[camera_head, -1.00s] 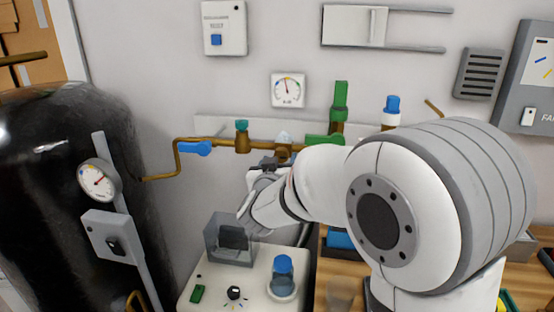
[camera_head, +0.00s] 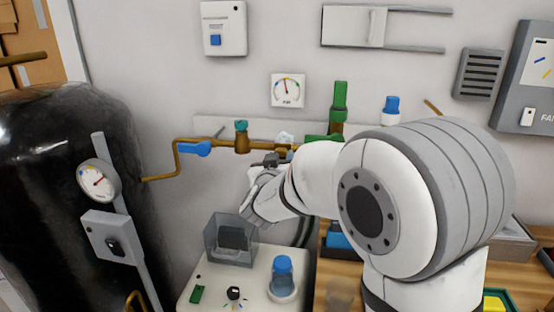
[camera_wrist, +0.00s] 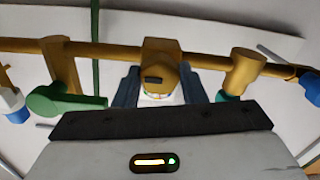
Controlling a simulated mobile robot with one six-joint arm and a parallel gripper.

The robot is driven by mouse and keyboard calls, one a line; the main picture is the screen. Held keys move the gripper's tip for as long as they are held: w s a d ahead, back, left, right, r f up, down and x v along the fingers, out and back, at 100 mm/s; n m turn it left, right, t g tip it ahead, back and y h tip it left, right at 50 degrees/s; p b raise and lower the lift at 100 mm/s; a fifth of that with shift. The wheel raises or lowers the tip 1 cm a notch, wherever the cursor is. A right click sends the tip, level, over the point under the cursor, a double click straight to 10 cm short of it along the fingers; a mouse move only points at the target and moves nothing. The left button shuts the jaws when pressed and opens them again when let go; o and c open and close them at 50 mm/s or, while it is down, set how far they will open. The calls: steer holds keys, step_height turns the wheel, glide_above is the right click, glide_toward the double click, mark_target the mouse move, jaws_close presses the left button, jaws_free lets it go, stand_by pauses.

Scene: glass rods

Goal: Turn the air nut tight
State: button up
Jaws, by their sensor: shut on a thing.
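The air nut is the whitish piece with coloured marks (camera_wrist: 160,97) below a brass block (camera_wrist: 160,65) in the wrist view. Its pale top (camera_head: 285,137) shows at the brass pipe in the head view. My gripper (camera_wrist: 160,90) has its two dark jaws on either side of the nut and is shut on it. In the head view my gripper (camera_head: 270,160) is at the pipe, just below the pale top. My palm hides part of the nut in the wrist view, so its marks are hard to read.
The brass pipe (camera_head: 218,143) carries a teal-capped valve (camera_head: 241,126), a blue handle (camera_head: 195,149) and a green handle (camera_head: 340,100). A wall gauge (camera_head: 287,90) hangs above. A black tank (camera_head: 50,200) stands left. A bench with a clear box (camera_head: 230,240) lies below.

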steer(key=shift+f+b, duration=0.1)
steer(key=shift+b, duration=0.25)
steer(key=shift+m+b, duration=4.55)
steer(key=shift+m, duration=1.25)
steer(key=o, duration=1)
